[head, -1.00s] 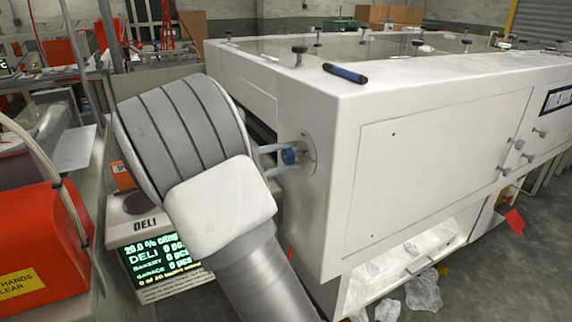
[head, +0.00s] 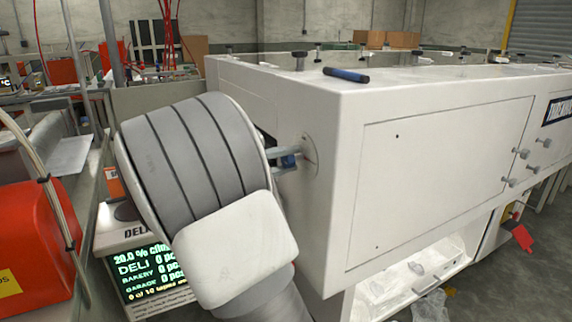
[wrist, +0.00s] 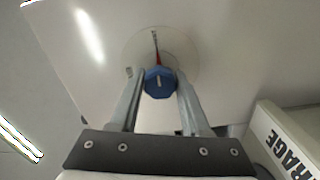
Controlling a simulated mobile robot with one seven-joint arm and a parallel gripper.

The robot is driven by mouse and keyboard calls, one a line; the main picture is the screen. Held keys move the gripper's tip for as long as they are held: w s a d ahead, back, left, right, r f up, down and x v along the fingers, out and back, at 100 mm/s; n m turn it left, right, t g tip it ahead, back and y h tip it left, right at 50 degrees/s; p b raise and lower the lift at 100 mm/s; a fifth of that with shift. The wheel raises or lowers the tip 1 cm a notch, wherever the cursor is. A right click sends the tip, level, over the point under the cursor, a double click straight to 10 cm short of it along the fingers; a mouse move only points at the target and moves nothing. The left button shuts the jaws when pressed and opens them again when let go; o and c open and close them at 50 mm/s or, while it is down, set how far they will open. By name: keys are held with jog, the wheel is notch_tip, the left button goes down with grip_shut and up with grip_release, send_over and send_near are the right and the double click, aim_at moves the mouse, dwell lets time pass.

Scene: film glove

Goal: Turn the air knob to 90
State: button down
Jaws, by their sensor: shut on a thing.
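The air knob is a small blue knob (wrist: 159,82) on a round pale dial plate (wrist: 180,52) on the white machine's end face. In the wrist view a white line shows on the knob's face, and a dark and red mark shows on the plate above it. My gripper (wrist: 160,84) has its two grey fingers on either side of the knob, shut on it. In the head view the knob (head: 288,161) is partly hidden by my fingers, next to the dial plate (head: 310,155). The dial's numbers are too small to read.
The large white machine (head: 420,180) fills the right side, with a blue marker (head: 346,75) on its top edge. A scale with a lit green display (head: 148,272) stands below my arm at the left. A red box (head: 28,235) is at the far left.

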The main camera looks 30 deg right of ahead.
dwell(0.4)
jog(key=shift+c, duration=1.9)
grip_release()
jog(key=shift+a, duration=0.1)
jog(key=a+p, duration=0.4)
jog(key=a, duration=1.3)
jog(key=shift+s+a, duration=0.15)
jog(key=shift+s, duration=0.15)
